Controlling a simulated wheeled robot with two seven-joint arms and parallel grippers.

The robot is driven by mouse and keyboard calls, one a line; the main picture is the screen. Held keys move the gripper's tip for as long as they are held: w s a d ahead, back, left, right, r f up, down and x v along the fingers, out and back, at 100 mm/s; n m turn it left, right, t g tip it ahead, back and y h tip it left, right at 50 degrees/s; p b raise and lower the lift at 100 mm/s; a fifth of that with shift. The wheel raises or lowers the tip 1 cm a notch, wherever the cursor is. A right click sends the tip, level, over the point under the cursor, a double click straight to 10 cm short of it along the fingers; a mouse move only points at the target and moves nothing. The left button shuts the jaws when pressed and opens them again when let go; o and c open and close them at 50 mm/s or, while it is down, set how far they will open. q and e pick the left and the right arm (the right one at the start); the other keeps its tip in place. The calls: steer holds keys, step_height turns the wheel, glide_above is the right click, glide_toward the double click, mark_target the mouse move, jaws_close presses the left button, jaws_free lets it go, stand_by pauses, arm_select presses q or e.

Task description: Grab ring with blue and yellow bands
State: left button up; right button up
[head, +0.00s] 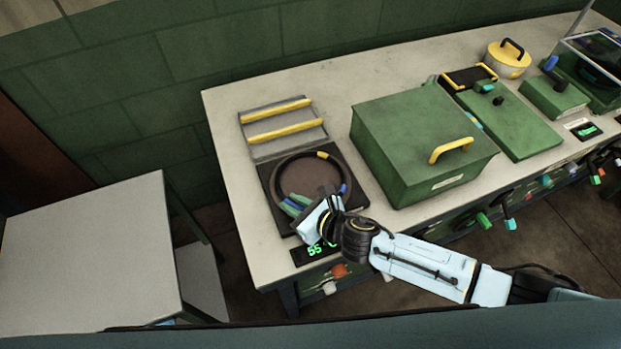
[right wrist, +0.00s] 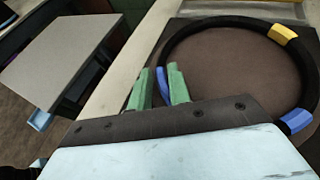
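The black ring (head: 296,158) with yellow and blue bands lies flat on a dark square plate (head: 266,188) at the table's left end. In the right wrist view the ring (right wrist: 222,22) shows a yellow band at the top right and a blue band at the lower right. Another blue band (right wrist: 162,79) shows at its left side. My right gripper (head: 290,203) is at the ring's near left edge. Its green fingers (right wrist: 158,84) are apart, with the ring's left side and blue band between them. The right finger hides part of the rim. My left gripper is not in view.
A grey rack with two yellow bars (head: 283,140) stands behind the plate. A green box with a yellow handle (head: 415,130) stands to the right. A green digital display (head: 316,250) is in front. A separate grey table (head: 90,250) is at left.

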jaws_close()
